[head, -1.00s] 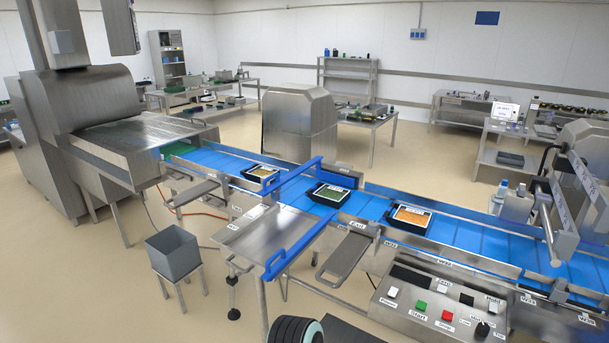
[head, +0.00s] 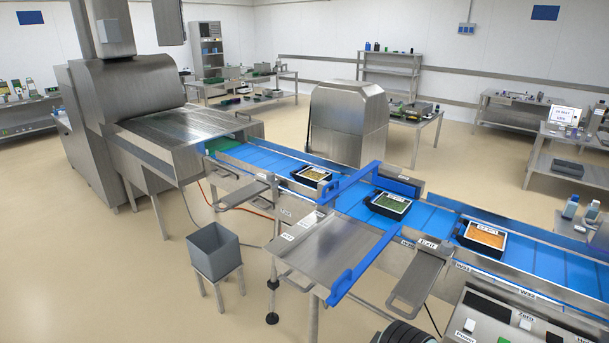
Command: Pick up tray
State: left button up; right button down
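Three black trays sit apart on the blue conveyor belt (head: 345,200) in the head view. The left tray (head: 311,175) has yellowish contents. The middle tray (head: 388,205) has green contents and lies beside the blue diverter bar (head: 352,278). The right tray (head: 483,236) has orange contents. Each seems to carry a white label at its far edge. Neither of my grippers is in view. A dark ribbed round part, likely of my own arm, shows at the bottom edge.
An empty steel side table (head: 325,250) adjoins the belt's near side. A grey bin (head: 214,250) stands on a stool at left. A large steel machine (head: 130,95) is at the belt's left end. A button panel (head: 490,325) is at bottom right. Floor at lower left is clear.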

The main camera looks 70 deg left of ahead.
aim_at(306, 174)
jog(key=k+j, duration=0.1)
jog(key=j, duration=0.35)
jog(key=k+j, duration=0.15)
jog(key=j, duration=0.3)
jog(key=k+j, duration=0.1)
jog(key=j, duration=0.35)
jog(key=k+j, duration=0.15)
jog(key=j, duration=0.25)
jog(key=k+j, duration=0.1)
jog(key=j, duration=0.35)
jog(key=k+j, duration=0.1)
jog(key=j, duration=0.35)
jog(key=k+j, duration=0.15)
jog(key=j, duration=0.3)
